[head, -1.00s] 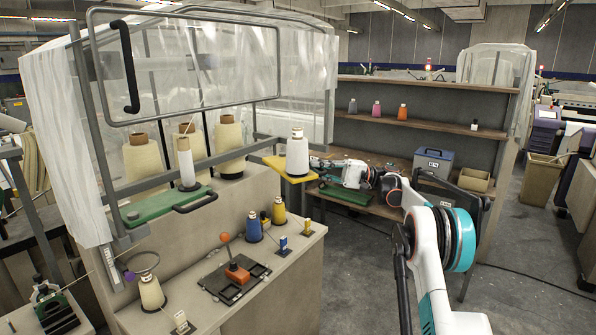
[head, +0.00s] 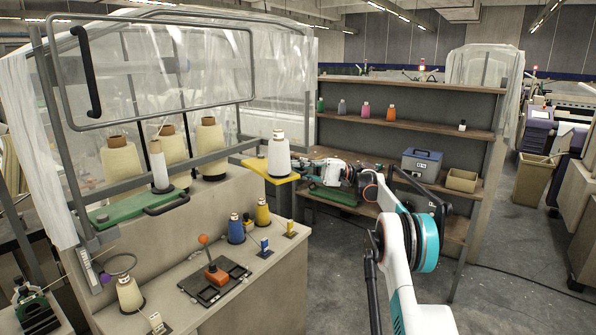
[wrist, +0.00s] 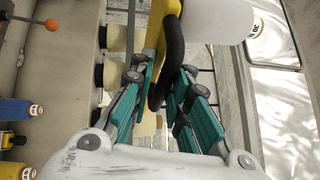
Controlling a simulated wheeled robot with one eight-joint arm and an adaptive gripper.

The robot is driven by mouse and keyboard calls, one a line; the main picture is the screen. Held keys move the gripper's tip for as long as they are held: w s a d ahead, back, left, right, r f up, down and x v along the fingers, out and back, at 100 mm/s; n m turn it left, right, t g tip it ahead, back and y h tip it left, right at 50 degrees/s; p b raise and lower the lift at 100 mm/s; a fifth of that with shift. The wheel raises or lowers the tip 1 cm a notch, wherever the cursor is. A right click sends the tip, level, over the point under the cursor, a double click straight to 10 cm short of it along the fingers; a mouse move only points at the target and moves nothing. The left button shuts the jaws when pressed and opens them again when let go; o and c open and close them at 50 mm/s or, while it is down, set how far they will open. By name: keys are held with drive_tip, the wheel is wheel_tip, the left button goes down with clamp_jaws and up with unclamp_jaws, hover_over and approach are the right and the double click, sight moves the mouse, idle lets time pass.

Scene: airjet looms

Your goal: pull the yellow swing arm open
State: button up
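The yellow swing arm (head: 252,163) sticks out from the loom's rail and carries a white yarn cone (head: 279,156). In the wrist view the yellow arm (wrist: 153,38) runs along the top, with a curved black handle (wrist: 172,48) on it. My gripper (wrist: 163,88) has its teal fingers on either side of this handle, close against it, and looks shut on it. The white cone (wrist: 217,18) is just right of the handle there. In the head view my gripper (head: 302,166) is small beside the yellow arm, and its grip is hidden.
The loom's counter (head: 185,265) holds an orange-knobbed lever (head: 215,273) and small cones. A green bar (head: 140,205) with larger cones is left of the arm. A shelf unit (head: 410,118) stands behind my arm. Open floor (head: 510,260) lies at right.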

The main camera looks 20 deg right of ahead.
drive_tip(key=shift+o, duration=1.4)
drive_tip(key=shift+r, duration=0.4)
drive_tip(key=shift+a+f, duration=0.1)
drive_tip(key=shift+f, duration=0.1)
drive_tip(key=v, duration=0.7)
drive_tip(key=shift+d, duration=0.25)
drive_tip(key=shift+s, duration=0.1)
drive_tip(key=shift+f, duration=0.1)
